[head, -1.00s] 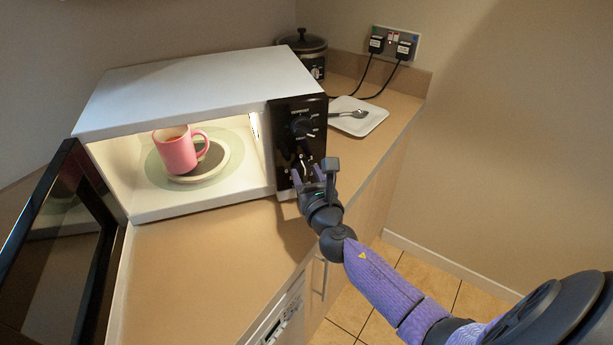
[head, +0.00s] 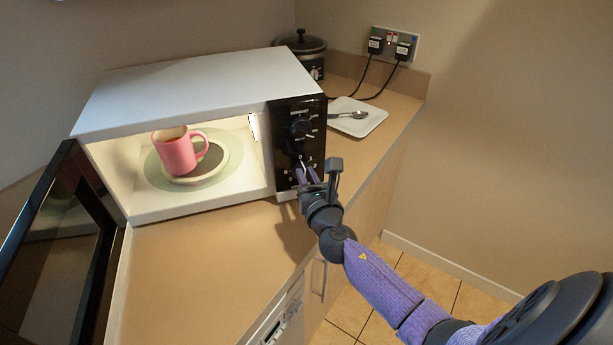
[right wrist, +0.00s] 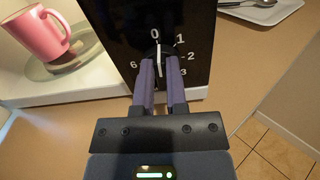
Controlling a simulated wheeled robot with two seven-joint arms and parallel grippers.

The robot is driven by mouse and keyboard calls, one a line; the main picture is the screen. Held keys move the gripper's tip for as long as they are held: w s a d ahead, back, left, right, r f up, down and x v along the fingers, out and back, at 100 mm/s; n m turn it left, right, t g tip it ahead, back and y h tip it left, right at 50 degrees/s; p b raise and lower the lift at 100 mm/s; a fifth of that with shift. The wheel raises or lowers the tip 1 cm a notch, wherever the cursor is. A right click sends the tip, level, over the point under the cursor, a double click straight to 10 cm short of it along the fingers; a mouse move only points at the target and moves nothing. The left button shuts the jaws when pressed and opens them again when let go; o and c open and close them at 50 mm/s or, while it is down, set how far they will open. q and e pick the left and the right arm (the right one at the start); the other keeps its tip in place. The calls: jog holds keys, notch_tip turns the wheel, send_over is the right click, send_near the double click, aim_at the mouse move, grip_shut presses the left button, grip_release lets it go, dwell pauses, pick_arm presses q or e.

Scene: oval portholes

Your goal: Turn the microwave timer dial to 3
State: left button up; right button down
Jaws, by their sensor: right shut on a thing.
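The white microwave (head: 205,85) has a black control panel (head: 282,130) on its right side. The lower timer dial (right wrist: 158,56) shows in the right wrist view, with 0, 1, 2, 3 and 6 readable around it. Its white mark stands nearly upright, its upper end near the 0. My right gripper (head: 308,174) is at this dial, and its two purple fingers (right wrist: 160,72) are shut on the dial's sides. The fingers hide part of the dial's lower edge. My left gripper is not in view.
The microwave door (head: 65,235) stands open at the left. A pink mug (head: 177,155) sits on a plate inside. An upper knob (head: 302,127) is above the dial. A white tray (head: 365,122) with a spoon lies right of the microwave. The counter in front is clear.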

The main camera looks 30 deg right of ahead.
jog(key=m, duration=0.6)
jog(key=f+m+b, duration=0.1)
jog(key=m, duration=0.6)
jog(key=d+m+b, duration=0.1)
jog(key=m, duration=0.6)
jog(key=shift+s+d+f, duration=0.1)
jog(key=shift+s+f, duration=0.1)
jog(key=shift+f, duration=0.15)
jog(key=m, duration=0.4)
jog(key=m+p, duration=0.1)
jog(key=m, duration=0.1)
jog(key=shift+f, duration=0.35)
jog(key=shift+a, duration=0.2)
jog(key=c, duration=0.7)
grip_release()
jog(key=shift+o, duration=0.2)
